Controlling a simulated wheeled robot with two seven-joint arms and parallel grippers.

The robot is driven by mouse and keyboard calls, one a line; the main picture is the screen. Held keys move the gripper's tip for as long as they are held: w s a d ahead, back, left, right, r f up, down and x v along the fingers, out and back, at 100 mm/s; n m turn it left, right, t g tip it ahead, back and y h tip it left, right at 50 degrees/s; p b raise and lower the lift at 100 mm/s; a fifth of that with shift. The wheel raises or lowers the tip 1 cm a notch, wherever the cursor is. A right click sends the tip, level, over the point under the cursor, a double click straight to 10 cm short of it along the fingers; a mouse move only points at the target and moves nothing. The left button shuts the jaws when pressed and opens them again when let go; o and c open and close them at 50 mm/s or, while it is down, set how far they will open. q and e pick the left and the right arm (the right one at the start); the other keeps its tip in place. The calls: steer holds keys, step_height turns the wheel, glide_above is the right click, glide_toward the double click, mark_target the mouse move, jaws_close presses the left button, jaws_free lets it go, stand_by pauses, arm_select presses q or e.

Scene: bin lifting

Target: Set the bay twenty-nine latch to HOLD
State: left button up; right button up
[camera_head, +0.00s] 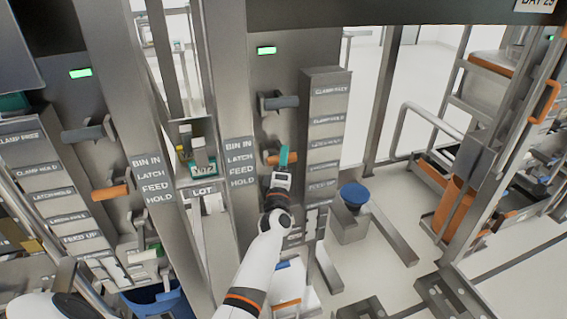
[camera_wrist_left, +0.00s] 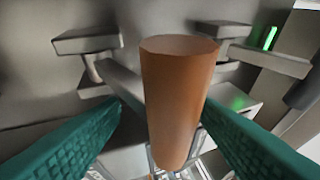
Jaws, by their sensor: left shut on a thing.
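The orange latch handle (camera_head: 271,159) sticks out of the bay panel, below a grey handle (camera_head: 278,101). My left gripper (camera_head: 284,158) is at the orange handle, and its teal fingers are shut on it. In the left wrist view the orange handle (camera_wrist_left: 176,100) stands large between the two teal fingers (camera_wrist_left: 176,140). A label strip (camera_head: 325,120) with CLAMP and LATCH plates runs down beside the handles; several lower plates are too blurred to read. Part of the orange handle is hidden by the gripper in the head view. My right gripper is not in view.
A BAY 29 sign (camera_head: 537,4) is at the top right. A post with BIN IN, LATCH, FEED, HOLD (camera_head: 240,165) stands left of the handles. A neighbouring bay has another orange handle (camera_head: 111,192). A blue funnel (camera_head: 355,194) stands to the right. A green lamp (camera_head: 266,50) glows above.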

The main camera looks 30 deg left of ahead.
arm_select(q)
steer(key=shift+a+r, duration=0.35)
steer(key=shift+r, duration=0.55)
steer(key=shift+s+d+f, duration=0.2)
steer(key=shift+s+f, duration=0.05)
steer(key=shift+f, duration=0.1)
steer(key=f+p+v, duration=0.1)
steer(key=v, duration=1.1)
steer(key=shift+w+p, duration=0.2)
steer(key=shift+p, duration=0.1)
steer(key=shift+d, duration=0.1)
